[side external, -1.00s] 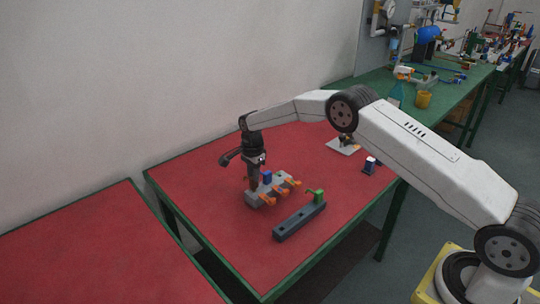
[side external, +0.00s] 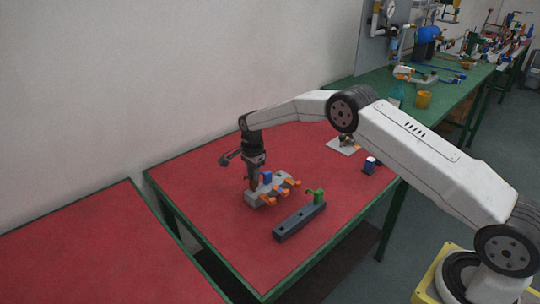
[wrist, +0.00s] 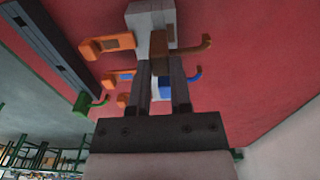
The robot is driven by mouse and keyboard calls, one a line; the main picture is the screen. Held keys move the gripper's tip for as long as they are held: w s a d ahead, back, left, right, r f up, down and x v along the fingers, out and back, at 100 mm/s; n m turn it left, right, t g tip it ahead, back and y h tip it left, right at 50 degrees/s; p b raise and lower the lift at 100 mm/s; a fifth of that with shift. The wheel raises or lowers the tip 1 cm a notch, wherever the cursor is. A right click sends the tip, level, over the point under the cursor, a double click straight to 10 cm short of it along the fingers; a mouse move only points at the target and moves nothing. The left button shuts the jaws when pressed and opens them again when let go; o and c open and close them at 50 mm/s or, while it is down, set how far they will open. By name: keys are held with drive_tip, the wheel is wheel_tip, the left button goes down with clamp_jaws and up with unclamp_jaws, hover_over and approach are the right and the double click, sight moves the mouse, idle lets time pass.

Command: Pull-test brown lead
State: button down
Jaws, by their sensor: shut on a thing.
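A grey terminal block (side external: 262,198) with several orange levers lies on the red table; it also shows in the wrist view (wrist: 151,25). My gripper (side external: 253,187) is down at the block's far end. In the wrist view my gripper (wrist: 161,72) has the brown lead (wrist: 160,62) between its fingertips, shut on it. The brown lead's bent tail reaches out to the right, past the finger. The lead's seat in the block is partly hidden. A blue lead (side external: 267,177) stands at the block beside the gripper; its blue tail (wrist: 194,75) shows behind the right finger.
A long dark grey rail (side external: 300,222) with a green piece (side external: 315,196) at one end lies in front of the block. A small blue-and-white part (side external: 371,164) and a pale plate (side external: 343,147) lie farther right. The table's left part is clear.

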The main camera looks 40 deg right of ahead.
drive_tip(key=shift+f, duration=0.6)
idle(1.1)
drive_tip(key=shift+c, duration=2.3)
unclamp_jaws()
drive_tip(key=shift+r, duration=0.15)
drive_tip(key=shift+r, duration=3.35)
